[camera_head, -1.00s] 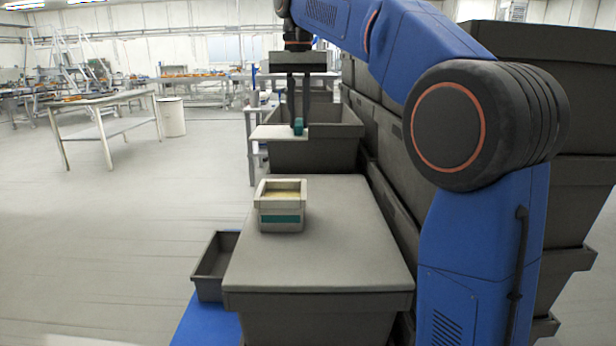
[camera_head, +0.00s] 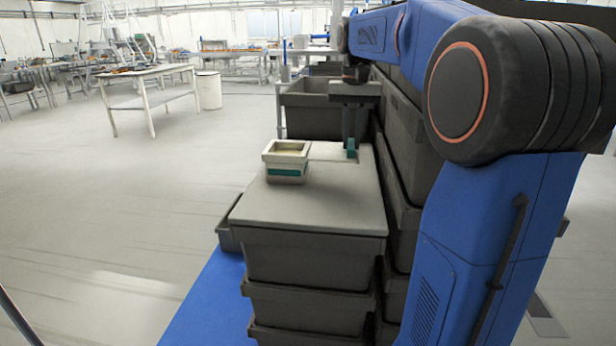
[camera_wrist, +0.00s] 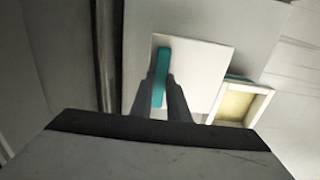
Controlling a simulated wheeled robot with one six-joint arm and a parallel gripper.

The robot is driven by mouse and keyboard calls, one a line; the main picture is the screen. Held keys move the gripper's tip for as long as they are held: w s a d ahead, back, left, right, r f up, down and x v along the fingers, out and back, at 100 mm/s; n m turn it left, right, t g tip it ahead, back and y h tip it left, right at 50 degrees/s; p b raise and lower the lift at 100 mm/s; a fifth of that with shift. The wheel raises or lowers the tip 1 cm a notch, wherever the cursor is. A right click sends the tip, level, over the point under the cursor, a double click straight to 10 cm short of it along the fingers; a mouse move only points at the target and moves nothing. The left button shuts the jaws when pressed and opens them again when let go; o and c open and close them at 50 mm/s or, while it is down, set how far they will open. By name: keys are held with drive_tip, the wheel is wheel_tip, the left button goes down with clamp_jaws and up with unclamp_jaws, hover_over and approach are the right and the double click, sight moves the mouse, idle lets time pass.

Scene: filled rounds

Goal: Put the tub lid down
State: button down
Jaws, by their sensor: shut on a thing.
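The tub lid (camera_head: 325,151) is a flat pale square plate with a teal grip bar (camera_head: 351,150). My gripper (camera_head: 352,143) points down and is shut on that bar; it also shows in the wrist view (camera_wrist: 161,82). The lid (camera_wrist: 205,75) is level, low at the far right part of the grey crate top (camera_head: 315,208). I cannot tell whether it touches the surface. The open tub (camera_head: 286,172), cream with a teal band, stands upright on the same top, left of the lid. Its yellowish contents show in the wrist view (camera_wrist: 235,106).
Stacked dark crates (camera_head: 412,150) rise close along the right side. An open dark crate (camera_head: 305,115) stands behind the top. A small dark bin (camera_head: 228,228) is low at the left. The front of the crate top is bare.

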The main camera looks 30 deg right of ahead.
drive_tip(key=shift+s+d+f, duration=0.1)
drive_tip(key=shift+s+f, duration=0.15)
hover_over(350, 191)
drive_tip(key=shift+f, duration=5.05)
drive_tip(key=shift+f, duration=0.1)
drive_tip(key=c, duration=1.7)
unclamp_jaws()
wheel_tip(350, 191, up, 12)
drive_tip(key=shift+r, duration=0.1)
